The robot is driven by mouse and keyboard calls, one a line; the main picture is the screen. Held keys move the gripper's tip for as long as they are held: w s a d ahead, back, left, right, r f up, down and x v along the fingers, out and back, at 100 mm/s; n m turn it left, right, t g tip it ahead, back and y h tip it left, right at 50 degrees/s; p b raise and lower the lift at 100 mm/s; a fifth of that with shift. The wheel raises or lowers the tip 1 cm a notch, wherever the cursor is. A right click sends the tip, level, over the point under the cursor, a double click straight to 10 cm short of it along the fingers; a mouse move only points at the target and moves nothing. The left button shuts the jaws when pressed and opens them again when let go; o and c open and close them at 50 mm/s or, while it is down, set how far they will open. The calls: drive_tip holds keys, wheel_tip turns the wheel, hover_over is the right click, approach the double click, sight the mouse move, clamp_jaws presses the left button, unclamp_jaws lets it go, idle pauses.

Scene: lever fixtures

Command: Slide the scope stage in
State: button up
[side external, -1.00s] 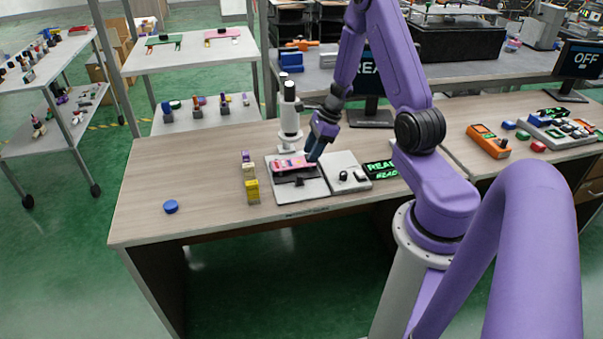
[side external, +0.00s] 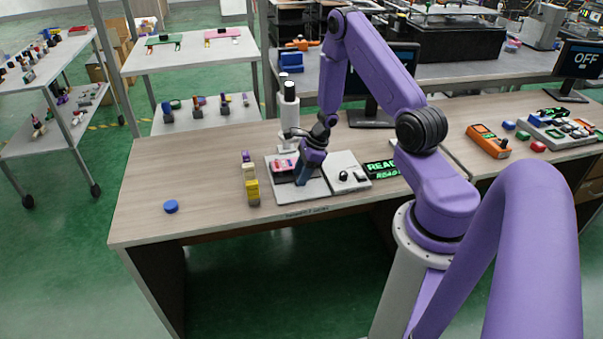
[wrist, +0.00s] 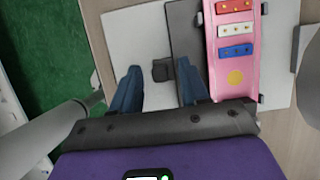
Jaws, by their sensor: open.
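The scope stage is a dark plate (wrist: 187,38) carrying a pink tray (wrist: 233,50) with red, white and blue strips and a yellow dot. It sits on a light grey base (wrist: 128,35) in front of the white microscope (side external: 289,118). In the side view the pink tray (side external: 283,163) is partly hidden by my gripper (side external: 302,181). In the wrist view my gripper (wrist: 158,72) is open, with its blue fingers either side of a small dark block (wrist: 162,70) at the plate's edge. I cannot tell whether either finger touches it.
A grey control box (side external: 348,174) with dark knobs and a green-lit READY display (side external: 381,169) stand to the right. A blue disc (side external: 171,206) lies farther left on otherwise clear table.

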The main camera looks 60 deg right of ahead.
clamp_jaws()
drive_tip(key=shift+w+d, duration=0.75)
drive_tip(key=shift+w, duration=0.2)
drive_tip(key=shift+w+d, duration=0.5)
drive_tip(key=shift+d, duration=0.1)
unclamp_jaws()
drive_tip(key=shift+r, duration=0.1)
